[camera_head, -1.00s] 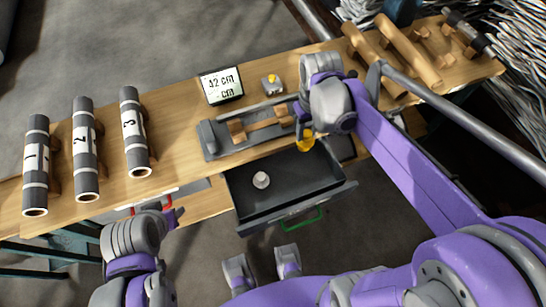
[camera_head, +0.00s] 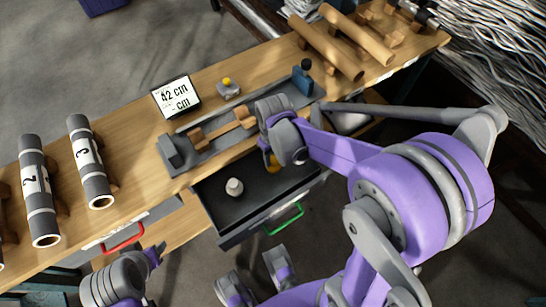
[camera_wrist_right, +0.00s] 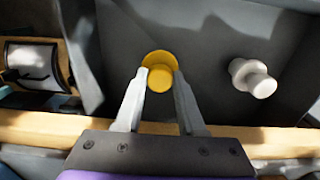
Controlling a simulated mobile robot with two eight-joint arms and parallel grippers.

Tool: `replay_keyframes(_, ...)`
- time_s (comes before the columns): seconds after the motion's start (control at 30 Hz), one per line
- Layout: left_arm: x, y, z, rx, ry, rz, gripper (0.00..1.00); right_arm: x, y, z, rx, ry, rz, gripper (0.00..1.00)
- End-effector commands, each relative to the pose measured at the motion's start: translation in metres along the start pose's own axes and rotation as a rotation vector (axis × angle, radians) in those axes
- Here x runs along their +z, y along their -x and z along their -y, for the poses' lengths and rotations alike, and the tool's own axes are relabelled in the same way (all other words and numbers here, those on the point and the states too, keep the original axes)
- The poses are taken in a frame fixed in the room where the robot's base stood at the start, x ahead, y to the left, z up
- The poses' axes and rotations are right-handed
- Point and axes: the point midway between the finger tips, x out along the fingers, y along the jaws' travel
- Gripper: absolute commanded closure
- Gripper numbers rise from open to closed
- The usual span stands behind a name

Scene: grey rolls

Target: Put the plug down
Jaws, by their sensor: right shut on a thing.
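A yellow plug (camera_wrist_right: 158,72) is between the fingertips of my right gripper (camera_wrist_right: 158,82), which is shut on it. In the head view the yellow plug (camera_head: 273,162) shows partly below my right gripper (camera_head: 271,152), over the back part of the open dark drawer (camera_head: 232,232). In the wrist view the drawer floor is behind the plug; I cannot tell whether the plug touches it. A white plug (camera_head: 234,187) stands in the drawer, left of the yellow one in the head view. My left gripper (camera_head: 156,253) is at the lower left, its fingers unclear.
Numbered grey rolls (camera_head: 90,160) lie at left, wooden rolls (camera_head: 325,45) at the back right. The drawer has a green handle (camera_head: 285,220).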

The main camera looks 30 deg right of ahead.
Motion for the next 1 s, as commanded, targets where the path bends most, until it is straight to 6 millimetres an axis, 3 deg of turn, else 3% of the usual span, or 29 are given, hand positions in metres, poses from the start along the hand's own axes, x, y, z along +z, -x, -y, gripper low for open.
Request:
replay_keyframes(0.33, 0.001, -0.002, 0.000, 0.000, 0.000, 0.001, 0.50, 0.000, -0.004, 0.000, 0.000, 0.000, 0.000, 0.97)
replay_keyframes(0.37, 0.001, -0.002, 0.000, 0.000, 0.000, 0.001, 0.50, 0.000, -0.004, 0.000, 0.000, 0.000, 0.000, 0.58)
replay_keyframes(0.5, 0.001, -0.001, 0.000, 0.000, 0.000, 0.000, 0.50, 0.000, -0.003, 0.000, 0.000, 0.000, 0.000, 0.32)
replay_keyframes(0.83, 0.000, 0.000, 0.000, 0.000, 0.000, 0.000, 0.50, 0.000, -0.001, 0.000, 0.000, 0.000, 0.000, 0.31)
replay_keyframes(1.0, -0.003, 0.004, 0.000, 0.000, 0.000, -0.002, 0.50, 0.000, 0.019, 0.000, 0.000, 0.000, 0.000, 0.31)
